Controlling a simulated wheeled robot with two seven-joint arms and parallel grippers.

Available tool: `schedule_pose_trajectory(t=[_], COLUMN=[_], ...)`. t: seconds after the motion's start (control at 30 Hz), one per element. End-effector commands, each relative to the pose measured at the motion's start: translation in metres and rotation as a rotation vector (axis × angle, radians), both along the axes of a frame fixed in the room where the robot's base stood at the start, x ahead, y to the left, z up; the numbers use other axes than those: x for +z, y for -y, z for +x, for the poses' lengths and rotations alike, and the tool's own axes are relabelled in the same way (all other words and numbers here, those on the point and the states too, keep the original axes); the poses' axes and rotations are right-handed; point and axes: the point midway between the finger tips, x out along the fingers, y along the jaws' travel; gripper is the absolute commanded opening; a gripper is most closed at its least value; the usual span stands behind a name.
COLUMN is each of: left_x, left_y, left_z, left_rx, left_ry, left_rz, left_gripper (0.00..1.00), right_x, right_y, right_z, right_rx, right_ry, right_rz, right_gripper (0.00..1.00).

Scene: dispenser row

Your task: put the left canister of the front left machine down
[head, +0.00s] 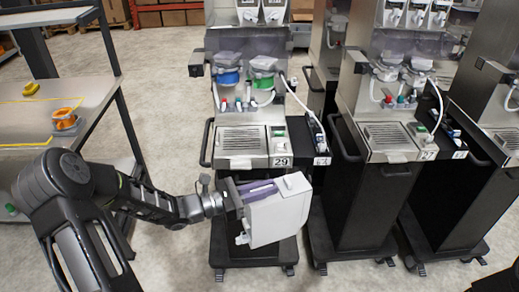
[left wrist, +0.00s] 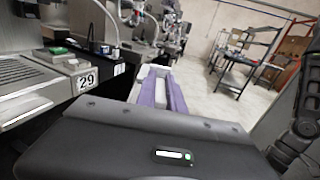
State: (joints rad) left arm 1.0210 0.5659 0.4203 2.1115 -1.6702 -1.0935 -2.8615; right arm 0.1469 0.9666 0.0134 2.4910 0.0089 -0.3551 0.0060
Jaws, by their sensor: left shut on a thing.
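A white canister (head: 280,218) with a purple handle strip hangs in front of the front left machine (head: 240,120), the one with label 29. My left gripper (head: 236,195) is shut on the canister at its left end and holds it in the air before the machine's dark lower body. A small white spout sticks out at the canister's lower left. My right gripper is not in view.
A shelf rack (head: 90,100) with yellow and orange items stands at the left. More machines (head: 385,130) stand in a row to the right. Cardboard boxes (head: 165,15) are at the back. The pale floor (head: 175,90) between rack and machines is clear.

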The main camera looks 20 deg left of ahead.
Motion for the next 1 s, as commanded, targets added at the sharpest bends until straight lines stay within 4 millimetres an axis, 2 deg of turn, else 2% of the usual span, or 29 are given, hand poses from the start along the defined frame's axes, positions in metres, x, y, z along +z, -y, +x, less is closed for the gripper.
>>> schedule_pose_trajectory(t=[0.03, 0.13, 0.37, 1.0], left_x=[-0.01, -0.025, -0.036, -0.037], left_y=[0.006, 0.017, 0.031, 0.032], left_z=[-0.008, -0.026, -0.049, -0.052], left_rx=[-0.033, -0.092, -0.154, -0.159], left_ry=[0.0, 0.0, 0.001, 0.001], left_rz=[-0.006, -0.004, 0.001, 0.002], left_gripper=[0.0, 0.0, 0.0, 0.0], right_x=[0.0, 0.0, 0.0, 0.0], right_y=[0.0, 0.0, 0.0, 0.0], right_z=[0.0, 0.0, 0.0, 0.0], right_rx=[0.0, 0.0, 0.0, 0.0], right_ry=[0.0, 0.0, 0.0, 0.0], right_rz=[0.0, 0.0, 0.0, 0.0], right_gripper=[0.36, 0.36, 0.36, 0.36])
